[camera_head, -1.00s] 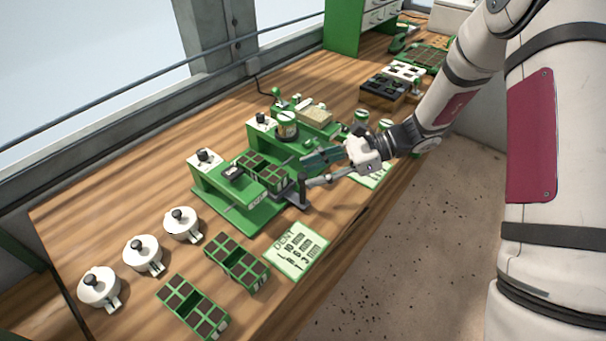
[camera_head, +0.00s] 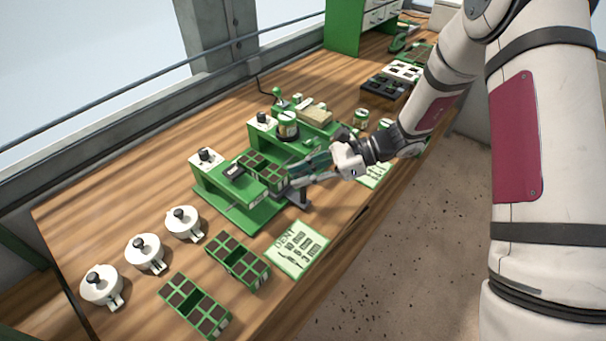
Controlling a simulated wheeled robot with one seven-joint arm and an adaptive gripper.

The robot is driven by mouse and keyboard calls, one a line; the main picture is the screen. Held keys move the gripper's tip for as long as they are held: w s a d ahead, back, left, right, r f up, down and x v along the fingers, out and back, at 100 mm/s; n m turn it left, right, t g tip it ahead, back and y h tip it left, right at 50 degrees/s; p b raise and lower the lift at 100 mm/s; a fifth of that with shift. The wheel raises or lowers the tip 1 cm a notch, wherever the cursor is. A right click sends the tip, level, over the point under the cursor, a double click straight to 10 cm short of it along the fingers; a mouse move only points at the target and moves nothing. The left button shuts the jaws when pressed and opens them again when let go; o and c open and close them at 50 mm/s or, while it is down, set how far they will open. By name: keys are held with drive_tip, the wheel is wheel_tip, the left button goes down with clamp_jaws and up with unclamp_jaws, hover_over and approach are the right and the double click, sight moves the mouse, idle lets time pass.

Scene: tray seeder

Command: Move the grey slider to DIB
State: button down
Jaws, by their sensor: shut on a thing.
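The green tray seeder (camera_head: 262,212) stands in the middle of the wooden bench. A green tray of dark cells (camera_head: 262,166) sits on it, beside a small black-and-white label plate (camera_head: 234,172). The grey slider (camera_head: 303,199) is at the seeder's right side, beside the tray, and is largely hidden by my fingers. My gripper (camera_head: 296,181) reaches in from the right, low over the seeder's edge, and is shut on the grey slider. The contact itself is too small to see clearly. The DIB mark cannot be read in this view.
A printed card (camera_head: 297,249) lies in front of the seeder. Two more cell trays (camera_head: 238,260) (camera_head: 195,305) and several white knobbed pots (camera_head: 184,223) stand at the front left. Bare wood lies left of the seeder.

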drive_tip(key=s+a+p, duration=0.4)
drive_tip(key=s+a, duration=0.2)
drive_tip(key=s, duration=0.2)
drive_tip(key=shift+s+a, duration=0.2)
drive_tip(key=shift+a, duration=0.05)
drive_tip(key=c, duration=1.4)
unclamp_jaws()
drive_tip(key=shift+c, duration=0.2)
drive_tip(key=shift+d, duration=0.1)
drive_tip(key=v, duration=1.2)
